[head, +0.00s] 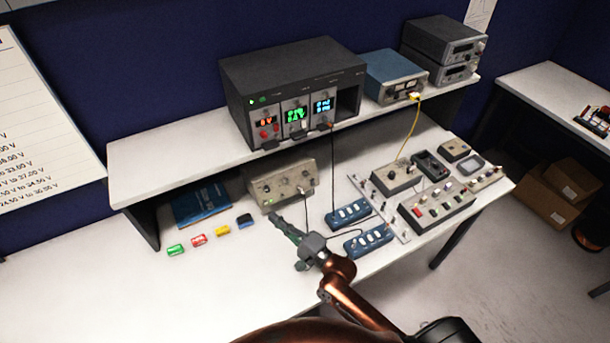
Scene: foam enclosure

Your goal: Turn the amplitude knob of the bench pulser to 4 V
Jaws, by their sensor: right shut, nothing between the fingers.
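The likely bench pulser is a beige box (283,184) with several knobs on its front, standing on the bench under the raised shelf. A cable comes from its right side. The knob markings and pointer positions are too small to read, so I cannot tell which knob is the amplitude knob or where it is set. My right gripper (278,219) is shut and empty. Its tips point towards the box and appear just in front of its lower edge; whether they touch it is unclear. My left gripper is out of view.
A dark instrument rack (292,90) and a blue unit (394,76) stand on the shelf (180,145). Blue switch boxes (368,241) and grey panels (437,208) lie right of my gripper. Small coloured blocks (222,231) lie left. The bench's front left is clear.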

